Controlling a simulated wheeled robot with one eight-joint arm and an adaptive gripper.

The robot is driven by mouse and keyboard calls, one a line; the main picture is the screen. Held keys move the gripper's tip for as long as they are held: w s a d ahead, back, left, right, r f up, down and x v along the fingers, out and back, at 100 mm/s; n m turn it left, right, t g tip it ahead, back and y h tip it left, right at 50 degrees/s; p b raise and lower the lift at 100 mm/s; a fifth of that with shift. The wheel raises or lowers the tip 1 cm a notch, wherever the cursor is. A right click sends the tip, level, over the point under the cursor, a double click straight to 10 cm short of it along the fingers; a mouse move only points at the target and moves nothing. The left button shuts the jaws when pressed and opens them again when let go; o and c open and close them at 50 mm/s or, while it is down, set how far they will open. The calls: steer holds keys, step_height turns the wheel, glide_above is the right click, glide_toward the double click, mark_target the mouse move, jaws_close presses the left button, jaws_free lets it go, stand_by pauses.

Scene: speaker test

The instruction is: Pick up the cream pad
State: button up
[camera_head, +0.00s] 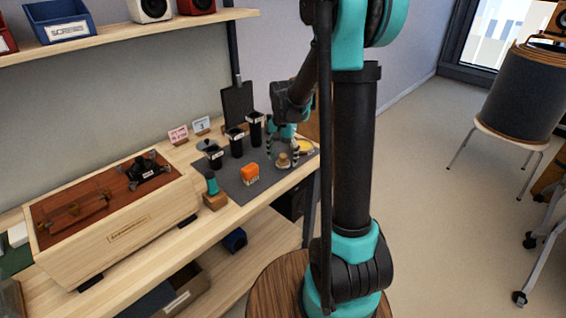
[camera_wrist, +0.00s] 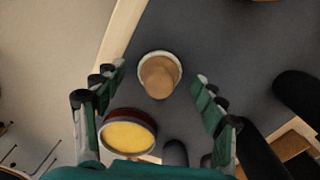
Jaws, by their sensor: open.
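A round pad with a cream rim and a tan knob-like top (camera_wrist: 159,76) lies on the dark mat (camera_wrist: 225,40). I take it to be the cream pad. In the head view it shows as a small tan-topped piece (camera_head: 283,161) near the mat's right end. My gripper (camera_head: 282,152) is open above it, pointing down. In the wrist view the fingers of my gripper (camera_wrist: 158,78) stand apart on either side of the pad, with nothing held between them. I cannot tell how high the fingertips are above the mat.
A yellow disc in a dark red ring (camera_wrist: 128,134) lies close to the pad, near the left finger. The bench edge is close by.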

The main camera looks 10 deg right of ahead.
mark_target(283, 155)
steer(key=shift+f, duration=0.4)
steer(key=c, duration=1.2)
steer(key=shift+r, duration=0.2)
step_height(283, 155, up, 20)
steer(key=shift+f, duration=0.15)
